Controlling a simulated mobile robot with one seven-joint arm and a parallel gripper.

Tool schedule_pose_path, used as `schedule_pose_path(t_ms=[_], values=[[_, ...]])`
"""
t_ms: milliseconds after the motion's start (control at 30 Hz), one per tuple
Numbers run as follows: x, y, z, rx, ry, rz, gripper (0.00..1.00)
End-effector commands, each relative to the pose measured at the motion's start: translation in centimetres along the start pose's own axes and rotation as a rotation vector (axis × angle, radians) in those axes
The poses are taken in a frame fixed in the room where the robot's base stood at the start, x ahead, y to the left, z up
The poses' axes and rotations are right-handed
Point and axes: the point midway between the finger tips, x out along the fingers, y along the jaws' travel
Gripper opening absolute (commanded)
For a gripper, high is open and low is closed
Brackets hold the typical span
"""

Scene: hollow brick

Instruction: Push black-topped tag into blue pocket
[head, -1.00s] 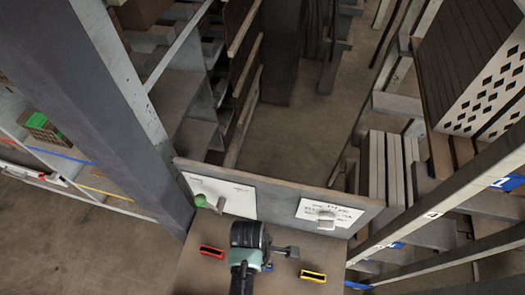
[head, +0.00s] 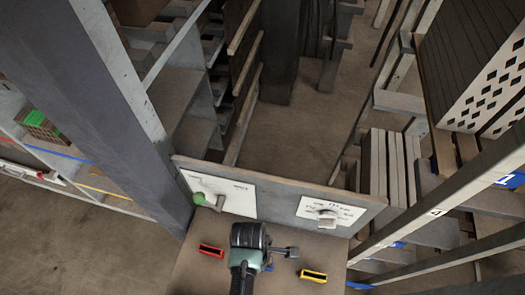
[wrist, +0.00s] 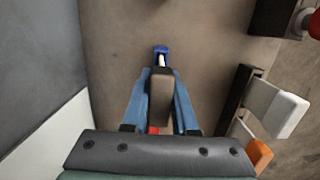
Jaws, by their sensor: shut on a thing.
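My gripper (wrist: 160,73) has blue fingers closed around a narrow grey-brown piece (wrist: 160,100), which looks like the tag. Its black top cannot be made out. A small blue piece with a pale middle (wrist: 161,52) shows just beyond the fingertips and looks like the blue pocket. Whether the held piece touches it or is inside it cannot be told. In the head view my arm hides most of this spot; only a bit of blue (head: 268,267) shows beside it.
A red pocket (head: 211,251) lies left of my gripper and a yellow pocket (head: 313,276) right of it. An upright panel (head: 275,208) with a green-knobbed lever (head: 199,199) and a dial (head: 327,219) stands behind. A white handle-like part (wrist: 276,108) is right of the fingers.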

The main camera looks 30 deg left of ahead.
Motion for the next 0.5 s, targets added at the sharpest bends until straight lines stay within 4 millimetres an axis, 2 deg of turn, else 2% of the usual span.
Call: schedule_pose_path(t_ms=[467,500], values=[[0.91,0.04,-0.11,0.0,0.0,0.001,0.0],[0.84,0.04,-0.11,0.0,0.0,0.001,0.32]])
